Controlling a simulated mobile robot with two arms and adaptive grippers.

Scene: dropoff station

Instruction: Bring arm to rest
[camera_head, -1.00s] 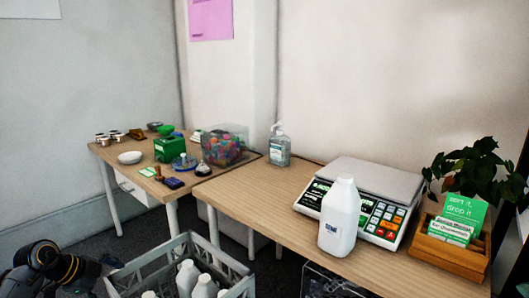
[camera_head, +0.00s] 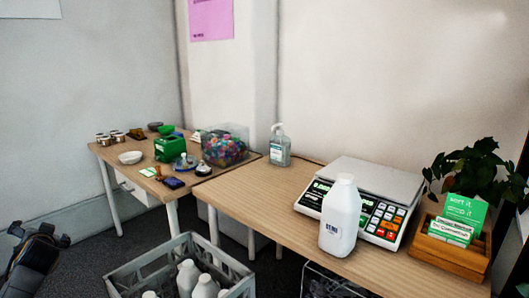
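Part of my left arm (camera_head: 36,262) shows at the lower left edge of the head view, over the dark floor and left of the grey crate. My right arm and gripper are not in view. A white bottle (camera_head: 340,222) with a small printed label stands upright on the wooden table (camera_head: 250,205), in front of the weighing scale (camera_head: 371,190). No gripper touches it.
A grey crate (camera_head: 233,262) with several white bottles stands low in front. A wooden card box (camera_head: 453,254) and a plant (camera_head: 478,168) are at the right. A sanitizer bottle (camera_head: 280,149) stands behind. A second table (camera_head: 112,150) holds a clear bin (camera_head: 226,143) and small items.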

